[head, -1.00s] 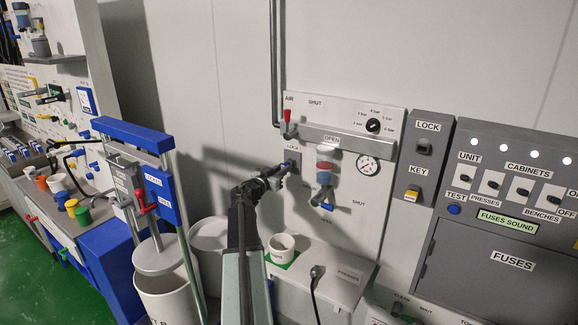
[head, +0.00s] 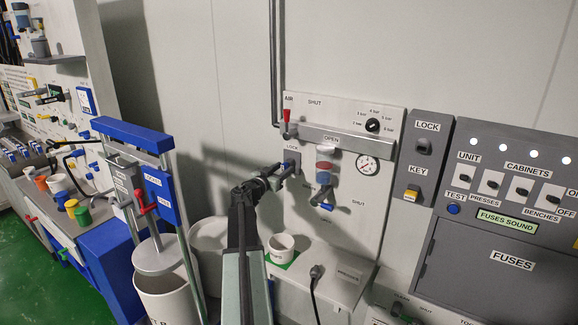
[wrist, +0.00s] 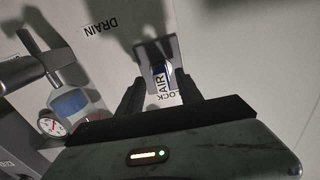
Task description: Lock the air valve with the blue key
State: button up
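The air valve has a red handle (head: 286,118), which stands upright beside the AIR label on the grey panel in the head view. Below it is a grey lock block (head: 293,158) by the LOCK label; it also shows in the wrist view (wrist: 150,50). The blue key (wrist: 158,74), with a white AIR tag, sits at the lock block in the wrist view; how deep it sits is hidden. My gripper (head: 284,172) is just in front of the block. In the wrist view its fingers (wrist: 158,92) stand apart on both sides of the key, with gaps showing.
A pressure gauge (head: 367,165) and a red, white and blue filter unit (head: 324,172) are close on the right. A white cup (head: 282,246) stands on the shelf below. A blue-framed press (head: 150,190) stands to the left.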

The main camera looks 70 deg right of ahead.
jog(key=v, duration=0.7)
jog(key=shift+a, duration=0.35)
jog(key=shift+w, duration=0.1)
